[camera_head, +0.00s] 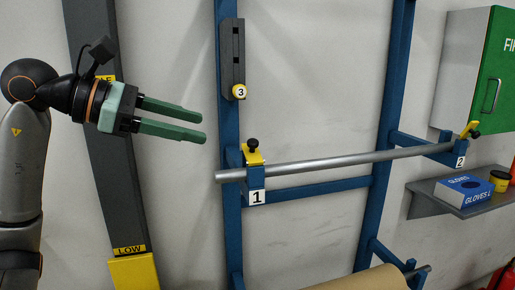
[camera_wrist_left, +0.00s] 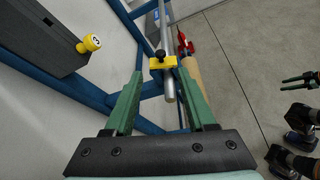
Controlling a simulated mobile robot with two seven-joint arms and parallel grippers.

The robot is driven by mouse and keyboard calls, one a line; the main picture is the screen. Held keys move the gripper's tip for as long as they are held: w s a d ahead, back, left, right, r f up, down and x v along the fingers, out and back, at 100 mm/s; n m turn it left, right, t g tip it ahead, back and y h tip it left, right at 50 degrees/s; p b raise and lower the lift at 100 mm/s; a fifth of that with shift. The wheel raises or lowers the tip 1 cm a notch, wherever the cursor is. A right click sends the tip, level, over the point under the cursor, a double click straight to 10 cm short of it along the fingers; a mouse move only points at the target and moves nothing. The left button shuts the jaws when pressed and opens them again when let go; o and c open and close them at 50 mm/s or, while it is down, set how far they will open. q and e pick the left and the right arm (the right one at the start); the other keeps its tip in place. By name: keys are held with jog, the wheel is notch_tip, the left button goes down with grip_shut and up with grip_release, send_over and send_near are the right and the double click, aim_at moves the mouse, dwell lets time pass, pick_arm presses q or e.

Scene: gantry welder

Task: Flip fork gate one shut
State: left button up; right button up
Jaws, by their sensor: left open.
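Fork gate one (camera_head: 254,157) is a yellow plate with a black knob at the blue fork marked 1 (camera_head: 257,197). It appears to lie across the fork top, over the grey bar (camera_head: 320,164). In the left wrist view, gate one (camera_wrist_left: 170,62) lies across the bar, between my fingertips in the picture. My left gripper (camera_head: 204,128) is open and empty, up and left of gate one, with no contact seen. Its fingers frame the gate in the left wrist view (camera_wrist_left: 163,85). Green fingers of my right gripper (camera_wrist_left: 299,78) show small at the right edge there.
Fork two's yellow gate (camera_head: 468,130) stands tilted up at the bar's far end. A grey box with yellow knob 3 (camera_head: 239,92) is on the left blue post. A shelf (camera_head: 435,197) holds a gloves box (camera_head: 463,188). A brown roll (camera_head: 375,279) lies below.

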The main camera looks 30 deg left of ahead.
aim_at(251, 141)
pick_arm(q)
jog(key=p+x, duration=0.3)
jog(key=x, duration=0.8)
jog(key=shift+d, duration=0.1)
jog(key=shift+w+d+f, duration=0.25)
jog(key=shift+w+f, duration=0.05)
jog(key=shift+w, duration=0.2)
pick_arm(e)
jog(key=shift+s+d+r+h, duration=0.15)
jog(key=shift+d+r, duration=0.3)
jog(key=shift+r, duration=0.1)
jog(key=shift+s+d+r+h, duration=0.15)
jog(key=shift+d+r, duration=0.25)
jog(key=shift+r, duration=0.15)
pick_arm(q)
grip_shut()
pick_arm(e)
jog(key=shift+a, duration=0.1)
